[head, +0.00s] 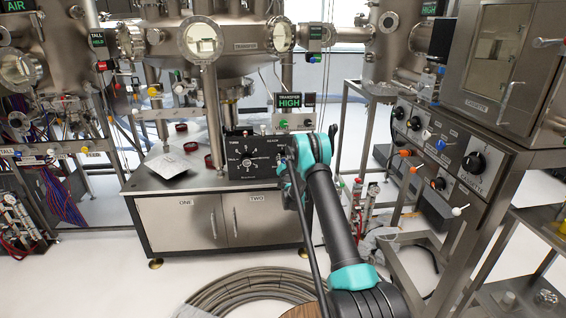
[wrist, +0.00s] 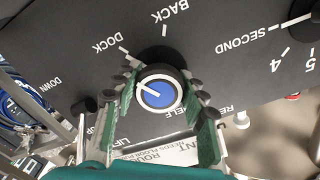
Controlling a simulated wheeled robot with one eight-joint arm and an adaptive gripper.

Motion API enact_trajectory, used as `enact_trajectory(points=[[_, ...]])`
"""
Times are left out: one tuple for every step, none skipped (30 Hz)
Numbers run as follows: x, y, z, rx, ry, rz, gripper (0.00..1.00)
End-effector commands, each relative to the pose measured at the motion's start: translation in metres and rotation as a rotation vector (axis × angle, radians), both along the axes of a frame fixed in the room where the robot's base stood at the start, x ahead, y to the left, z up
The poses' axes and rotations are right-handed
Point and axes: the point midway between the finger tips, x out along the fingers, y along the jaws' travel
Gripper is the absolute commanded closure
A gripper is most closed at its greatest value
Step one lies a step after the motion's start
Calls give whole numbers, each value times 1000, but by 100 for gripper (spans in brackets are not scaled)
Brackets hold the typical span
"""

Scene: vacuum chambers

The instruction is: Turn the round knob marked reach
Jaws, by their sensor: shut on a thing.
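A round black knob with a blue cap and white ring (wrist: 158,95) sits on a dark panel in the wrist view. A white pointer line runs from it toward DOCK; BACK is printed beside it. Other words around it are partly hidden, and I cannot read the knob's own name in full. My gripper (wrist: 162,80) has its two green fingers on opposite sides of the knob and is shut on it. In the head view, the black panel (head: 238,171) stands on the steel cabinet; my arm and gripper cover its right end, hiding the knob.
Another black knob (wrist: 305,20) with SECOND and numbers lies at the wrist view's upper right. A TRANSFER HIGH display (head: 289,101) stands above the panel. A cable coil (head: 245,291) lies on the floor. Steel frames flank the cabinet.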

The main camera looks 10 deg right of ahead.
Motion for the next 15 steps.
enact_trajectory(points=[[0, -1, 0, 14, 0, -1, 87], [0, -1, 0, 24, 0, -1, 87], [0, -1, 0, 34, 0, -1, 87], [0, -1, 0, 40, 0, -1, 87], [0, -1, 0, 46, 0, -1, 87], [-1, -1, 0, 52, 0, -1, 87], [-1, -1, 0, 56, 0, -1, 87], [-1, -1, 0, 58, 0, -1, 87], [-1, -1, 0, 60, 0, -1, 87], [-1, -1, 0, 62, 0, -1, 87], [-1, -1, 0, 62, 0, -1, 87], [-1, -1, 0, 63, 0, -1, 87], [-1, -1, 0, 63, 0, -1, 87], [-1, -1, 0, 63, 0, -1, 87], [-1, -1, 0, 63, 0, -1, 87]])
